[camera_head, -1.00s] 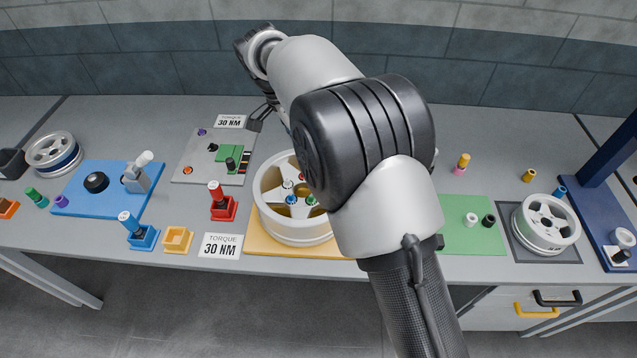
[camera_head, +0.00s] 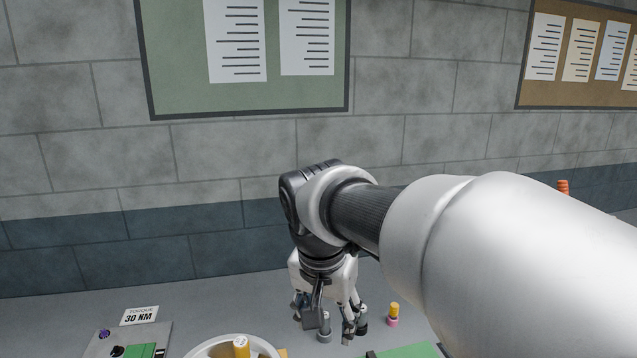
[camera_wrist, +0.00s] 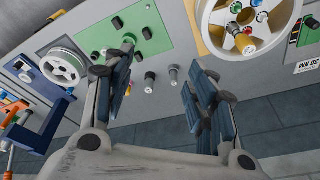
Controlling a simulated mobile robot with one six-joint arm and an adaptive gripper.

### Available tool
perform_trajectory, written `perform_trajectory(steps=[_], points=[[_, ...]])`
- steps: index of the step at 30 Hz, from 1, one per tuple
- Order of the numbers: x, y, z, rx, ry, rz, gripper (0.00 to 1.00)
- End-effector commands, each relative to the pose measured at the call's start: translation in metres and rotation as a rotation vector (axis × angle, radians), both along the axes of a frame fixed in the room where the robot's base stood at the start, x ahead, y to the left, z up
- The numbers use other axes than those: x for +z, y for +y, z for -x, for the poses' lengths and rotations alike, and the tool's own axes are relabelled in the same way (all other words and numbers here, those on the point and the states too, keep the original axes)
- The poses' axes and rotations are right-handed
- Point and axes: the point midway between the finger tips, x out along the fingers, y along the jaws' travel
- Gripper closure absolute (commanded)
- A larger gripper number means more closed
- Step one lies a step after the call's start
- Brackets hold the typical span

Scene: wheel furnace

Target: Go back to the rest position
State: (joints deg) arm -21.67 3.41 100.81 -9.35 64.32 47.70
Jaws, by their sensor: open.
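My gripper (camera_head: 330,318) hangs fingers-down above the back part of the workbench in the head view, right of the wheel. In the wrist view my gripper (camera_wrist: 160,100) has its two fingers spread wide apart with nothing held between them. Several small cylinders stand on the bench around and beyond the fingertips; one grey cylinder (camera_wrist: 173,75) shows between them. I cannot tell how high the fingertips are above the bench.
The large wheel (camera_wrist: 243,22) with coloured parts sits on a yellow plate. A green mat (camera_wrist: 128,32), a smaller wheel (camera_wrist: 64,66) and a blue stand (camera_wrist: 42,125) are nearby. A yellow-and-pink cylinder (camera_head: 393,314) stands right of my gripper. The wall (camera_head: 230,160) rises behind the bench.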

Motion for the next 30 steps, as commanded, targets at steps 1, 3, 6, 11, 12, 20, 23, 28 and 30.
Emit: perform_trajectory(steps=[1,3,6,11,12,20,23,28,30], points=[[0.001,-0.023,0.021,0.028,-0.014,-0.004,0.48],[0.000,-0.048,0.048,0.080,-0.028,-0.005,0.48],[-0.009,-0.077,0.089,0.156,-0.054,0.001,0.48],[-0.035,-0.109,0.150,0.266,-0.102,0.024,0.48],[-0.043,-0.114,0.162,0.289,-0.110,0.030,0.48],[-0.076,-0.127,0.204,0.380,-0.149,0.066,0.48],[-0.078,-0.127,0.207,0.388,-0.151,0.069,0.48],[-0.078,-0.127,0.207,0.389,-0.150,0.069,0.48],[-0.078,-0.127,0.207,0.389,-0.149,0.069,0.48]])
